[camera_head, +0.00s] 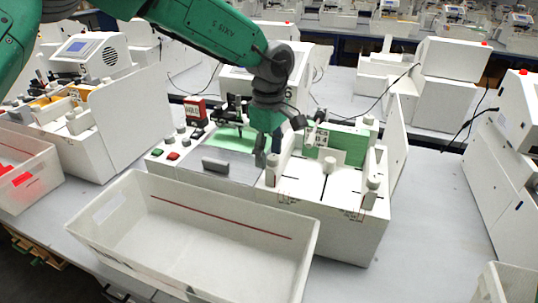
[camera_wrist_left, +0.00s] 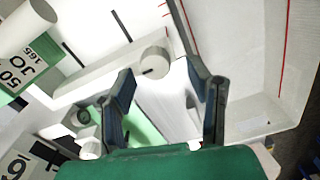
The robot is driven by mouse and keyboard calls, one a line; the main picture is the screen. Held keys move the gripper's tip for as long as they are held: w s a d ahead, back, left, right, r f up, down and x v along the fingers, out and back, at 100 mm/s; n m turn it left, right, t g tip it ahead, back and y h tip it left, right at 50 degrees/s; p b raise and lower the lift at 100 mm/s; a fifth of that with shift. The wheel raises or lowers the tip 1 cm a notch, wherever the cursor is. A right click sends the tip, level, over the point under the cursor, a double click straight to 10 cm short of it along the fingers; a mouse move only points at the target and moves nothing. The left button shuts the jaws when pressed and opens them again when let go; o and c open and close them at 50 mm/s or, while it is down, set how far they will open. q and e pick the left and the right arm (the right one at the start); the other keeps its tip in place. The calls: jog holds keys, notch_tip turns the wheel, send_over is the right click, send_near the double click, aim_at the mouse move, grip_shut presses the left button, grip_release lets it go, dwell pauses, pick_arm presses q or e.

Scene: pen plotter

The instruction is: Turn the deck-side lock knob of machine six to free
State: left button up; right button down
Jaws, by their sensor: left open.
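Machine six (camera_head: 330,215) is the white plotter in the middle of the head view, with a green sheet and a pale deck. A short, round, pale knob (camera_wrist_left: 153,62) with a dark index mark stands on a white strip in the left wrist view. It seems to be the pale knob (camera_head: 272,160) beside my fingers in the head view. My left gripper (camera_head: 267,153) points down over the deck and is open. In the wrist view its fingers (camera_wrist_left: 160,70) stand on either side of the knob, with no clear contact. The right gripper is out of view.
A white bin (camera_head: 190,235) with a red line stands in front of the machine. Other pale knobs (camera_head: 372,184) stand on the right of the deck. Green and red buttons (camera_head: 172,156) lie at the left. Neighbouring machines (camera_head: 115,120) flank it.

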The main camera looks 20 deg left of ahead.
pick_arm(q)
jog(key=shift+d+f, duration=0.4)
jog(key=shift+w+d, duration=0.1)
jog(key=shift+d, duration=0.35)
jog(key=shift+d+r, duration=0.1)
jog(key=shift+c, duration=0.8)
jog(key=c, duration=0.7)
jog(key=shift+a, duration=0.25)
grip_shut()
jog(key=shift+a, duration=0.25)
